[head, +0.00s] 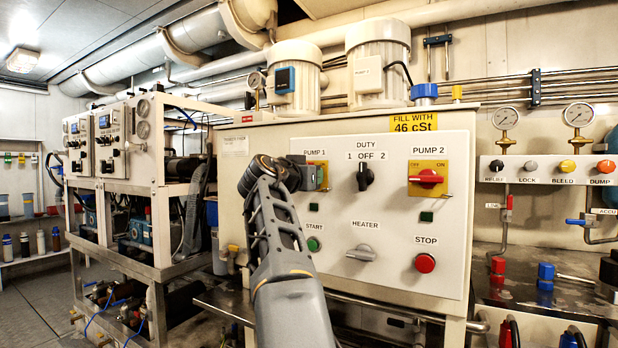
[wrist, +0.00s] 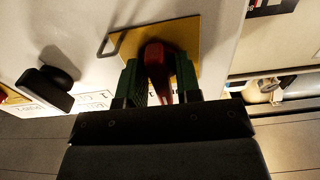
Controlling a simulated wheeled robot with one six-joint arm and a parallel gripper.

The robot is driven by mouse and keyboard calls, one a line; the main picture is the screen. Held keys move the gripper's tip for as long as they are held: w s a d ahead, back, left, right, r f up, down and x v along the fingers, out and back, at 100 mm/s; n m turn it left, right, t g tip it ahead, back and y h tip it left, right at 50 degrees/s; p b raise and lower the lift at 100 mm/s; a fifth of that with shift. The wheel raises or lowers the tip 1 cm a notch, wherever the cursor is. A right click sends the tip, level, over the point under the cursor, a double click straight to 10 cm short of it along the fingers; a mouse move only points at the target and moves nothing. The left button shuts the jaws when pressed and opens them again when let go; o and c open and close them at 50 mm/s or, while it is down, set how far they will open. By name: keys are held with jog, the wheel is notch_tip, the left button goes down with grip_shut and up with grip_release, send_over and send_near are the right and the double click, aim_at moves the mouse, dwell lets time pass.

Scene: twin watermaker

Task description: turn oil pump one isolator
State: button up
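The pump 1 isolator is a red rotary handle (wrist: 159,68) on a yellow plate (wrist: 213,42), seen in the wrist view. In the head view my gripper (head: 302,174) hides the handle, and only the right edge of the yellow plate (head: 324,170) shows under the PUMP 1 label. In the wrist view the two green fingers of my gripper (wrist: 158,84) stand on either side of the red handle. A narrow gap shows beside the handle, so the gripper looks open around it; contact is unclear.
The black duty knob (head: 364,177) is close to the right of my gripper; it also shows in the wrist view (wrist: 50,84). The pump 2 isolator (head: 427,178), green start button (head: 314,244), heater knob (head: 362,252) and red stop button (head: 425,263) share the panel.

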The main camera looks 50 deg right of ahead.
jog(key=shift+o, duration=0.7)
jog(key=shift+a, duration=0.3)
jog(key=v, duration=1.3)
jog(key=shift+b, duration=0.45)
jog(key=shift+a+f, duration=0.1)
